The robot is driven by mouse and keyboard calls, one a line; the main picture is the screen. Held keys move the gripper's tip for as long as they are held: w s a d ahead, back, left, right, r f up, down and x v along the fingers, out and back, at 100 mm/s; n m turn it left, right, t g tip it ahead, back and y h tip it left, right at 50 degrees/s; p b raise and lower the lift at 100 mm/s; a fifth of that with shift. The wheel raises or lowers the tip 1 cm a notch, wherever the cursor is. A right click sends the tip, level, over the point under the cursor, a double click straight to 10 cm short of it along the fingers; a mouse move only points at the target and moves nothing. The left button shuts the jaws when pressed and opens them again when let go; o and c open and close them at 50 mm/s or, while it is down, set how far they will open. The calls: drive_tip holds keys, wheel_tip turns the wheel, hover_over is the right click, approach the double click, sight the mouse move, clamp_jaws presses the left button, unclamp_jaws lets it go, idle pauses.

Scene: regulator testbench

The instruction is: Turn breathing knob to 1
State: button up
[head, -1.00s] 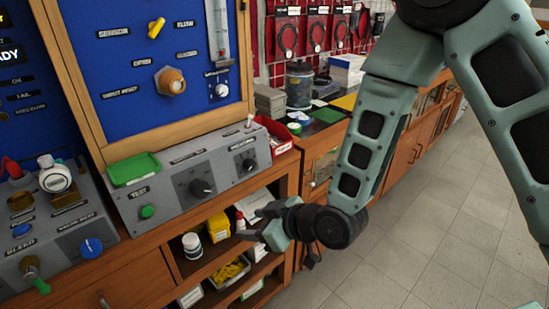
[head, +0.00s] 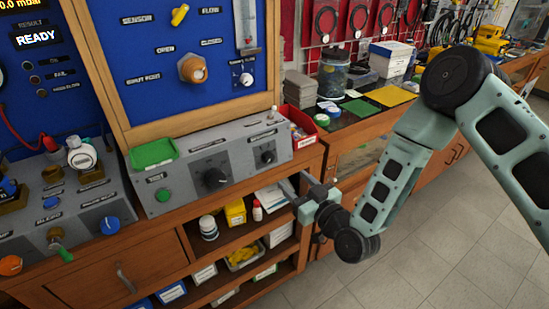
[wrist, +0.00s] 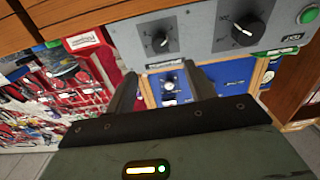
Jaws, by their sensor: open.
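A grey control box (head: 232,154) on the bench carries a large black knob (head: 214,178), a smaller black knob (head: 267,157) and a green button (head: 163,195). The labels are too small to read, so I cannot tell which knob is the breathing knob. The wrist view shows the box upside down, with the large knob (wrist: 247,29) and the small knob (wrist: 160,41), each with a white pointer line. My gripper (head: 293,183) is open and empty, in front of and below the box's right end, apart from both knobs. Its fingers (wrist: 161,77) show below the small knob in the wrist view.
A green tray (head: 153,153) sits on the box's left top. A red bin (head: 300,131) stands at its right end. A blue panel (head: 165,75) with a wooden frame rises behind. Open shelves (head: 235,241) with bottles and boxes lie below. Floor at right is clear.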

sight(271, 158)
drive_tip(key=p+x, duration=0.2)
drive_tip(key=x, duration=0.8)
drive_tip(key=shift+w+a, duration=0.25)
drive_tip(key=shift+a, duration=0.05)
drive_tip(key=c, duration=1)
